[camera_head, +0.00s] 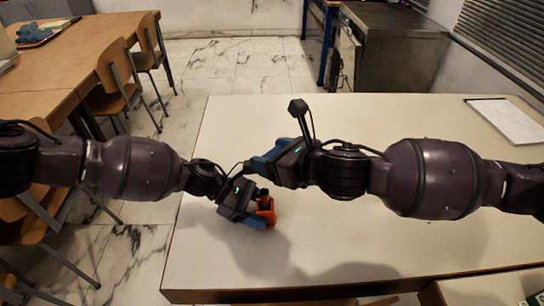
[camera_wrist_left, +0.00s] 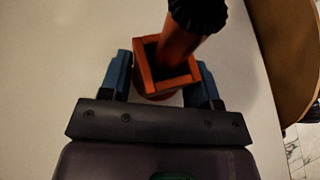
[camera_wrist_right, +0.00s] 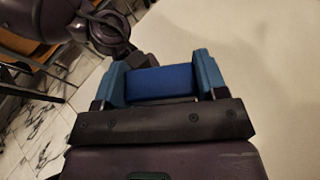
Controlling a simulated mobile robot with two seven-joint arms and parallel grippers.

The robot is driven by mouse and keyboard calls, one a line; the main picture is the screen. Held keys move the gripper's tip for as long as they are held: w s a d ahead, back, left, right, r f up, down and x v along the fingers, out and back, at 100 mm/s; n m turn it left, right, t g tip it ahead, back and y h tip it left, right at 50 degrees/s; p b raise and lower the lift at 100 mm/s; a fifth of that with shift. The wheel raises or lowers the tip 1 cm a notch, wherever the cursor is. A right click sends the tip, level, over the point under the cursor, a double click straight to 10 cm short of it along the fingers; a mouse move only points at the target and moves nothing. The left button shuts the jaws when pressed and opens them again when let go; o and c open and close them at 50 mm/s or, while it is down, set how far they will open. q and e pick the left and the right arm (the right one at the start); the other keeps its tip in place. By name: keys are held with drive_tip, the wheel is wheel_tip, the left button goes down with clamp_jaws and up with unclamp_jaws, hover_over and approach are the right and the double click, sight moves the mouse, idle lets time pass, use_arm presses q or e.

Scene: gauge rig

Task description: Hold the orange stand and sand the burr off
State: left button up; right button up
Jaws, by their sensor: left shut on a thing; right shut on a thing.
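The orange stand (camera_head: 268,205) is on the white table near its left part. In the left wrist view it is a square orange holder (camera_wrist_left: 150,86) with an orange post rising from it to a black ridged top (camera_wrist_left: 197,14). My left gripper (camera_head: 260,214) is shut on the stand, one blue finger on each side. My right gripper (camera_head: 262,165) is above and behind the stand in the head view. It is shut on a dark blue block (camera_wrist_right: 160,82), seen between its fingers in the right wrist view. I cannot make out the burr.
The white table (camera_head: 400,255) is mostly clear around the stand. A flat white pad or tray (camera_head: 507,121) lies at its far right. A wooden table (camera_head: 80,55) and chairs (camera_head: 115,85) stand off to the left.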

sight(264, 191)
drive_tip(key=shift+s+a, duration=1.1)
drive_tip(key=shift+s, duration=0.05)
drive_tip(key=shift+f, duration=1.9)
drive_tip(key=shift+f, duration=0.65)
drive_tip(key=shift+w+d, duration=0.15)
drive_tip(key=shift+w+d+f, duration=0.15)
drive_tip(key=shift+w+d, duration=0.3)
drive_tip(key=shift+d, duration=0.1)
drive_tip(key=shift+s+a, duration=0.1)
